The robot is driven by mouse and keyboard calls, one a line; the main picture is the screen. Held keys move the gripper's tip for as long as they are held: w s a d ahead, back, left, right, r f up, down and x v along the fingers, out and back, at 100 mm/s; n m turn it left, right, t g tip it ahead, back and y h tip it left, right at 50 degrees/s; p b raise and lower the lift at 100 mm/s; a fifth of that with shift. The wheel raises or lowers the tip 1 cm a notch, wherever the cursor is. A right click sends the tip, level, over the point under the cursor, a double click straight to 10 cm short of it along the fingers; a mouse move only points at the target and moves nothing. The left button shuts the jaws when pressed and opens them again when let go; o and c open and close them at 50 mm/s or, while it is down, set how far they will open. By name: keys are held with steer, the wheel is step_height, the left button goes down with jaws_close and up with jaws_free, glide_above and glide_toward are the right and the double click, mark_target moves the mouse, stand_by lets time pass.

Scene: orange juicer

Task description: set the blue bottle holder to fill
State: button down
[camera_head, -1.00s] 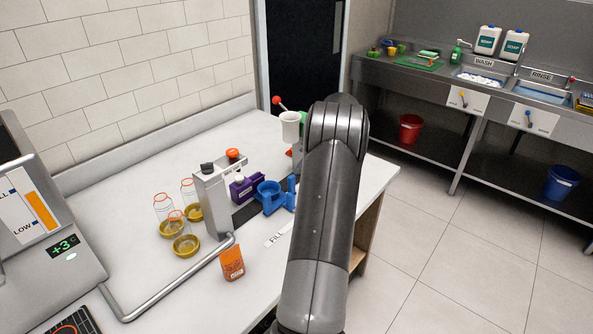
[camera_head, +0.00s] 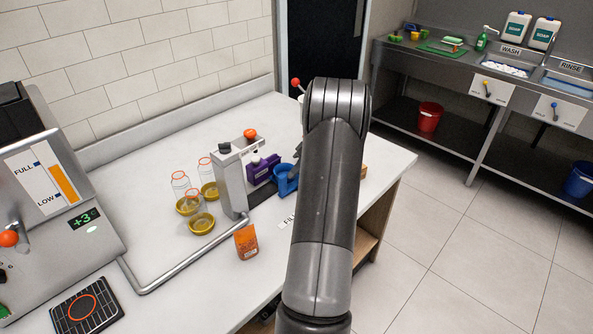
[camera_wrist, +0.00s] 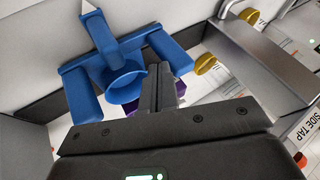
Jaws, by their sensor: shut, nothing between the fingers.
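The blue bottle holder (camera_head: 284,180) stands on the white counter beside a purple block, partly hidden behind my arm in the head view. In the wrist view the blue holder (camera_wrist: 127,86) shows a round ring between two side blocks, with an upright bar behind. My gripper (camera_wrist: 166,88) is shut and empty, its fingers just right of the ring and overlapping its edge in the picture. I cannot tell if they touch it. A FILL label (camera_head: 288,221) lies on the counter in front of the holder, partly covered by my arm.
A grey metal tap unit (camera_head: 233,185) stands left of the holder, with the purple block (camera_head: 263,168) between. Yellow dishes (camera_head: 201,223) and clear bottles (camera_head: 180,185) stand further left. An orange carton (camera_head: 246,241) is in front. A metal rail (camera_head: 185,255) crosses the counter.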

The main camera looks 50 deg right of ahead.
steer(key=a, duration=1.2)
steer(key=shift+a, duration=0.4)
steer(key=s+d+r, duration=0.3)
steer(key=d+r, duration=0.5)
steer(key=d, duration=0.1)
steer(key=shift+s, duration=0.4)
